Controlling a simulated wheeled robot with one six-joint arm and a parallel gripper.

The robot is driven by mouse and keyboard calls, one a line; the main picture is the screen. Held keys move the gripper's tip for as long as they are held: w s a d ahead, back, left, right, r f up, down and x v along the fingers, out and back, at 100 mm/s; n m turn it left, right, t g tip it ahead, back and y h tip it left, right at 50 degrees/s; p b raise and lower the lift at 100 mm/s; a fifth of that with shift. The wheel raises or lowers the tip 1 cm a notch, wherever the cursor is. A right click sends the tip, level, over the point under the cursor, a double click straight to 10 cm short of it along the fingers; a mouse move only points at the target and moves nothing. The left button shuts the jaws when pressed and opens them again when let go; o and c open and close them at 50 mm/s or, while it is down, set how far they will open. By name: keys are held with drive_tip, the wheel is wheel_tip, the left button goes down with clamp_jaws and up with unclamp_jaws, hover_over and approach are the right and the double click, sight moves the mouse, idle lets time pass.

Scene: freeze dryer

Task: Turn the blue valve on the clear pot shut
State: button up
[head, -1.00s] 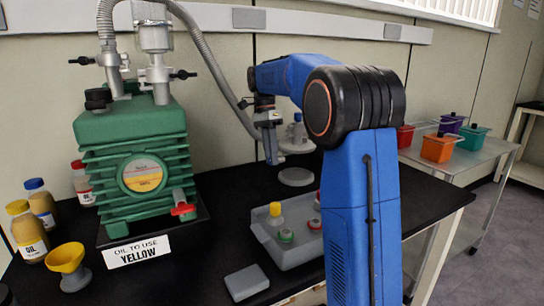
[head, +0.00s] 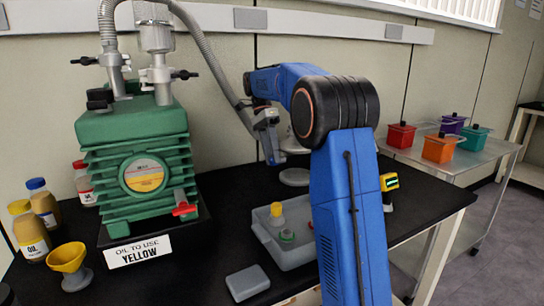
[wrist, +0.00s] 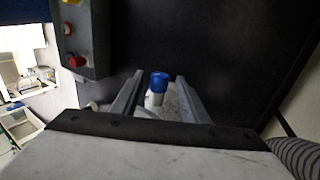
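The blue valve (wrist: 159,79) shows in the wrist view as a blue cap on a whitish stem, between the two fingers of my gripper (wrist: 160,85). The fingers are apart, with a visible gap on each side of the blue cap. I cannot tell how far it lies beyond the fingertips. In the head view my gripper (head: 272,148) points down at the back of the black bench. A pale part (head: 293,146), perhaps of the clear pot, shows just right of it. My arm hides the blue valve there.
A green pump (head: 130,165) with a hose stands left on the bench. A grey tray (head: 262,228) holds several capped items in front. A grey disc (head: 295,177) lies near my gripper. A yellow-topped device (head: 389,183) is right of my arm. Coloured bins stand on a side table.

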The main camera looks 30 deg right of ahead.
idle(0.4)
drive_tip(key=shift+s+r+t, duration=0.1)
drive_tip(key=shift+s+t, duration=0.15)
drive_tip(key=shift+t, duration=0.65)
drive_tip(key=shift+s+t, duration=0.2)
drive_tip(key=shift+t, duration=0.75)
drive_tip(key=shift+s+t, duration=0.15)
drive_tip(key=shift+t, duration=0.8)
drive_tip(key=shift+r+t, duration=0.15)
drive_tip(key=shift+t, duration=0.15)
wheel_tip(320, 180, up, 17)
drive_tip(key=s, duration=0.1)
drive_tip(key=shift+a, duration=0.1)
drive_tip(key=w+a+f+g+h, duration=0.25)
drive_tip(key=a+h, duration=0.25)
drive_tip(key=a, duration=0.3)
drive_tip(key=shift+t, duration=0.45)
drive_tip(key=x, duration=1.6)
drive_tip(key=shift+a+f, duration=0.1)
drive_tip(key=shift+f, duration=0.1)
